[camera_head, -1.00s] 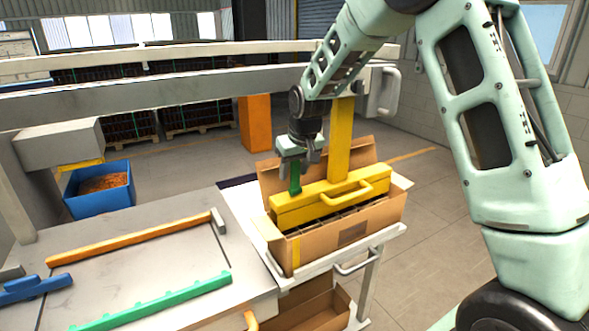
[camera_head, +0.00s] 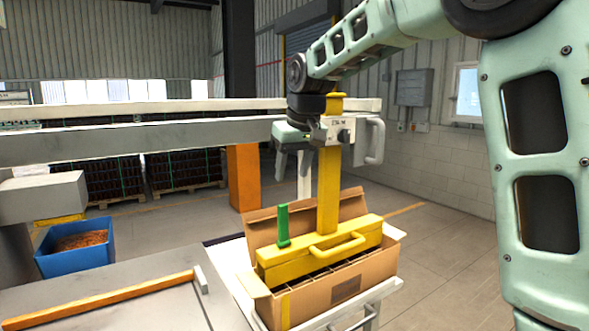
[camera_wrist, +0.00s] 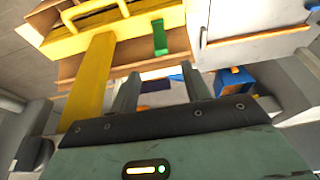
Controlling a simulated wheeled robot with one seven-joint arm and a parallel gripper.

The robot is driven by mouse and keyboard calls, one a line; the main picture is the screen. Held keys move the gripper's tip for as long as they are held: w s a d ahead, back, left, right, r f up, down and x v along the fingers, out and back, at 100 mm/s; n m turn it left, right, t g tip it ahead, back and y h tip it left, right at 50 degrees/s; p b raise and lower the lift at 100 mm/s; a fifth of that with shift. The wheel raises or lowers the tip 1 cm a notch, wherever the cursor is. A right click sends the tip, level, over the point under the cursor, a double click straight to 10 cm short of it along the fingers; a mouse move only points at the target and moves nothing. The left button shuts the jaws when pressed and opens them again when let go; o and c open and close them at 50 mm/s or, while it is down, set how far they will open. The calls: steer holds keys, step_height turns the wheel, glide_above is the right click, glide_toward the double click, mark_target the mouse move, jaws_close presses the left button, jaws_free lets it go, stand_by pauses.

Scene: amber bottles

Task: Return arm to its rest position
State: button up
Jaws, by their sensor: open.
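My gripper (camera_head: 292,165) hangs in the air above the cardboard box, to the left of the yellow post (camera_head: 328,185). In the wrist view its two fingers (camera_wrist: 160,92) stand apart with nothing between them. The green handle (camera_head: 283,224) stands upright on the yellow bar tool (camera_head: 315,262), below and apart from my gripper. The yellow bar tool sits across the open cardboard box (camera_head: 345,288). The green handle also shows in the wrist view (camera_wrist: 160,37). My arm reaches in from the upper right.
A white rail (camera_head: 180,143) crosses close to my gripper at the left. A grey worktable (camera_head: 130,295) with an orange strip lies at lower left. A blue bin (camera_head: 75,248) stands behind it. An orange post (camera_head: 244,178) and stacked pallets stand farther back. The floor at right is clear.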

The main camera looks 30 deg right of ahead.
steer(key=shift+v, duration=0.9)
